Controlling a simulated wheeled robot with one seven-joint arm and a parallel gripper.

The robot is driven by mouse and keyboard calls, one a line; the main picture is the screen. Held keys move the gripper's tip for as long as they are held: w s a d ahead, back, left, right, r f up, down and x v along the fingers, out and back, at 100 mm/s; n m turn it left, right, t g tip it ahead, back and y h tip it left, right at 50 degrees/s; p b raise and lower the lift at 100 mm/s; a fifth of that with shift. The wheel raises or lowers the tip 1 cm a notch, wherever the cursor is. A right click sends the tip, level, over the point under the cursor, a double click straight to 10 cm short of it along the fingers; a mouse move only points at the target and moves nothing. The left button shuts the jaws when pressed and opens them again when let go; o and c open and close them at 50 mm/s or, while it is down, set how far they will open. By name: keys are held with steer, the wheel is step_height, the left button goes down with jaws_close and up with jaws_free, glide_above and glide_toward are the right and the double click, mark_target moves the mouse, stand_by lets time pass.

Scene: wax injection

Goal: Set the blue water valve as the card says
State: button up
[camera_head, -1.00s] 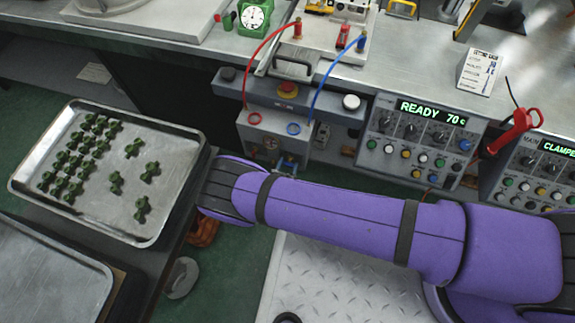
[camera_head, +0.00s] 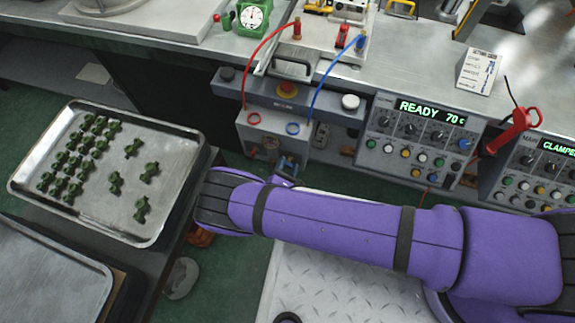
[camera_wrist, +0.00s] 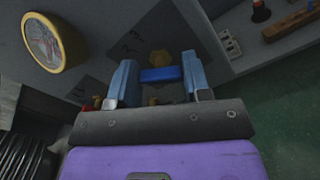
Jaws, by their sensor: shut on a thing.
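In the head view, my gripper (camera_head: 288,167) is low at the front of the grey unit, mostly hidden by my purple arm, and the valve cannot be made out. The white card (camera_head: 478,72) stands on the bench at the upper right; its writing is too small to read.
A yellow-rimmed gauge (camera_wrist: 45,40) is left of the valve in the wrist view. Red (camera_head: 258,62) and blue (camera_head: 322,80) hoses run down to the grey unit (camera_head: 270,125). A control panel (camera_head: 415,140) reads "READY 70 C". A tray (camera_head: 160,235) of green parts lies left.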

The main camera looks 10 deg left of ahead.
steer(key=o, duration=0.9)
steer(key=s, duration=0.7)
steer(key=s+a, duration=0.1)
steer(key=s, duration=0.3)
steer(key=shift+w, duration=0.1)
